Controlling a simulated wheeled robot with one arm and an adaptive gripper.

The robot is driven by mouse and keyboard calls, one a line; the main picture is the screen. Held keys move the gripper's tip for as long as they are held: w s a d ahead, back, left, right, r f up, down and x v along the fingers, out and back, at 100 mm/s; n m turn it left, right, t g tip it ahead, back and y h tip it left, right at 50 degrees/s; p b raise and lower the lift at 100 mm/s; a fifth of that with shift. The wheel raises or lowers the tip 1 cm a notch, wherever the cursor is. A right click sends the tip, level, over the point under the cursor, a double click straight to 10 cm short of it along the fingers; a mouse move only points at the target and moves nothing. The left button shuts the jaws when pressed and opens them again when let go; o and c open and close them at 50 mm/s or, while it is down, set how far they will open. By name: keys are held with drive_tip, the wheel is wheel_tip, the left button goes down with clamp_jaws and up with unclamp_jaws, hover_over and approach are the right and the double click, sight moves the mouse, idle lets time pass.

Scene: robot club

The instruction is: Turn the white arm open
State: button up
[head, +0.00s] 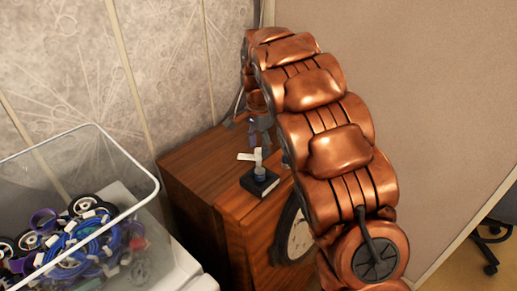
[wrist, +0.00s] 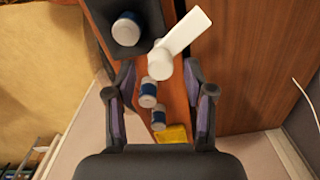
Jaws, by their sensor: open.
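The white arm (head: 246,156) is a flat lever that sticks out to the left from the top of a short post (head: 260,172) on a black square base (head: 260,188). In the wrist view, the white arm (wrist: 184,36) runs from a round hub up and to the right. The black base (wrist: 106,10) is at the top left there. My gripper (head: 257,130) is above the post in the head view, partly hidden by my arm. In the wrist view, my gripper (wrist: 160,80) is open, with the hub between and just beyond its fingertips. I see no contact.
The base stands on a wooden cabinet (head: 195,170) against a panel wall (head: 60,60). A clear bin (head: 75,160) of wheels and cables is at left. Grey-blue cylinders (wrist: 148,92) and a yellow item (wrist: 172,133) show between my fingers in the wrist view.

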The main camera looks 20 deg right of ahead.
wheel_tip(320, 180, up, 11)
drive_tip(key=shift+f, duration=0.2)
idle(0.3)
drive_tip(key=shift+s, duration=0.1)
idle(0.3)
drive_tip(key=s+a+f+n+p, duration=0.1)
drive_tip(key=s+n, duration=0.3)
drive_tip(key=s, duration=0.9)
drive_tip(key=s+a+f+n+g, duration=0.1)
drive_tip(key=s+f+n, duration=0.3)
drive_tip(key=s, duration=1)
drive_tip(key=s+a+f+n+p, duration=0.1)
drive_tip(key=s+n, duration=0.5)
drive_tip(key=s, duration=0.7)
wheel_tip(320, 180, down, 2)
drive_tip(key=shift+s+a+f+g+p, duration=0.2)
drive_tip(key=shift+s+a+g+p, duration=0.1)
drive_tip(key=shift+s+a+g, duration=0.15)
